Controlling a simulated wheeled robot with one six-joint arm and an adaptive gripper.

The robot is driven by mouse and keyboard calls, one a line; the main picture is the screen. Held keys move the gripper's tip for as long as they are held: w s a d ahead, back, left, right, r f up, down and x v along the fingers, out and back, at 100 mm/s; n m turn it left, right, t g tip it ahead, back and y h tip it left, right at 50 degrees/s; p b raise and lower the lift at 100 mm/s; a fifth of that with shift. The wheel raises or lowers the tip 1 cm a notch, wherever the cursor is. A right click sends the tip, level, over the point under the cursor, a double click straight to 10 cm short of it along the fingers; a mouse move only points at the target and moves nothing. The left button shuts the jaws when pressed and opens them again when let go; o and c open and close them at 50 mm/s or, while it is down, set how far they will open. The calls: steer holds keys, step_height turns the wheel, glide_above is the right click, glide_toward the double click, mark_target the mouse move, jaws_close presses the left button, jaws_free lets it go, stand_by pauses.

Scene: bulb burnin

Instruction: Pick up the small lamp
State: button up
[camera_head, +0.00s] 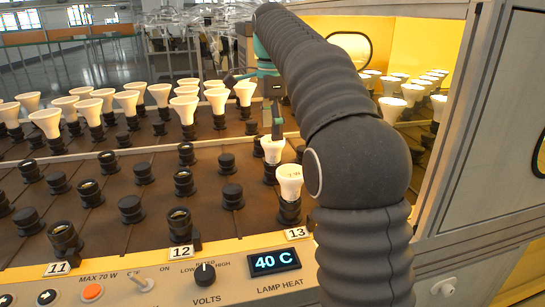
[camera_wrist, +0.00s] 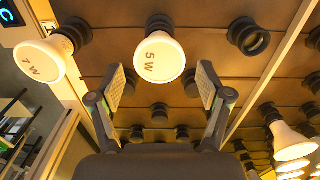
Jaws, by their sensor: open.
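A white lamp marked 5 W (camera_wrist: 160,57) stands in a black socket, centred between my fingertips in the wrist view. In the head view this lamp (camera_head: 272,149) stands just below my gripper (camera_head: 277,128). My gripper (camera_wrist: 160,82) is open, with one finger on each side of the lamp's face and no clear contact. A second white lamp marked 7 W (camera_wrist: 40,60) is at the left in the wrist view. In the head view this lamp (camera_head: 289,180) stands in the front socket by label 13. My arm covers part of the area to the right.
Several white lamps (camera_head: 130,98) stand in sockets farther back on the brown board. Empty black sockets (camera_head: 131,208) fill the front left. A control panel with a display reading 40 C (camera_head: 274,262) runs along the front. A framed cabinet wall (camera_head: 470,130) stands at right.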

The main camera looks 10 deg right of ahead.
mark_target(271, 151)
steer(key=shift+a+f+b, duration=0.1)
steer(key=shift+f+b, duration=0.85)
steer(key=shift+f, duration=2.45)
steer(key=c, duration=1.2)
steer(key=shift+o, duration=0.2)
